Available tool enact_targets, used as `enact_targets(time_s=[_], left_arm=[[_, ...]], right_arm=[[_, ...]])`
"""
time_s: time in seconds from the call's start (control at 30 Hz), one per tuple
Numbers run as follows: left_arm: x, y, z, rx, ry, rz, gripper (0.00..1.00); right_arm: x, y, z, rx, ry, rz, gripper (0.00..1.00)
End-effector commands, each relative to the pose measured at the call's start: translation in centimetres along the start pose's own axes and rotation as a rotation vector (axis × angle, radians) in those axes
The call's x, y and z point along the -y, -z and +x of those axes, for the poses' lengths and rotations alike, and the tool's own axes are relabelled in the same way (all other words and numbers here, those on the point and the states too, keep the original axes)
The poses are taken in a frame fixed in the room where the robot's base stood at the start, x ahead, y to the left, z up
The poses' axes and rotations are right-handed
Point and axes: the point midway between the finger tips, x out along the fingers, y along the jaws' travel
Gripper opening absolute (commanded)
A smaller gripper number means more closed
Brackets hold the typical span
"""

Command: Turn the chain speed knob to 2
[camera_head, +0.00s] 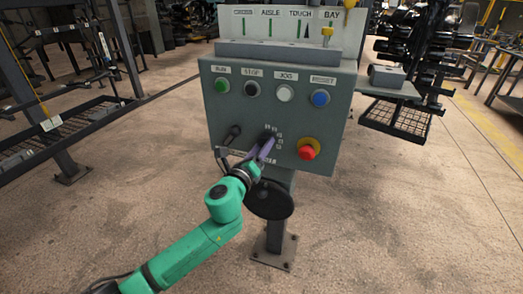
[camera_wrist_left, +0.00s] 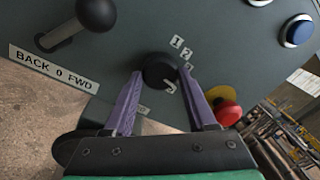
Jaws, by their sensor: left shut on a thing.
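The chain speed knob (camera_head: 269,135) is a small dark knob on the lower middle of the grey control box (camera_head: 230,130). Small white number labels (camera_head: 277,130) curve along its right side. In the left wrist view the black round knob (camera_wrist_left: 160,70) sits between the two purple fingers of my left gripper (camera_wrist_left: 160,74), which is shut on it. The labels 1 and 2 (camera_wrist_left: 182,47) are readable there; the lower ones are partly covered by a finger. I cannot make out the knob's pointer. My left gripper (camera_head: 264,146) reaches up from below. My right gripper is not in view.
A black lever (camera_head: 232,134) stands left of the knob, above a BACK 0 FWD label (camera_wrist_left: 54,68). A red emergency button (camera_head: 307,150) is at lower right. Green, black, white and blue buttons line the top. A dark handwheel (camera_head: 270,200) hangs below the box.

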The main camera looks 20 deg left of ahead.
Motion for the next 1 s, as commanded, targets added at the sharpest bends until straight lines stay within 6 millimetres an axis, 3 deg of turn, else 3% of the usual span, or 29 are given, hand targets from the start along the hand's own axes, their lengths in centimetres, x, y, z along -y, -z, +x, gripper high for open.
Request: enact_targets(time_s=[1.0], left_arm=[[0.0,0.2,0.0,0.066,0.017,-0.940,0.01]], right_arm=[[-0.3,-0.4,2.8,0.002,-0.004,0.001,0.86]])
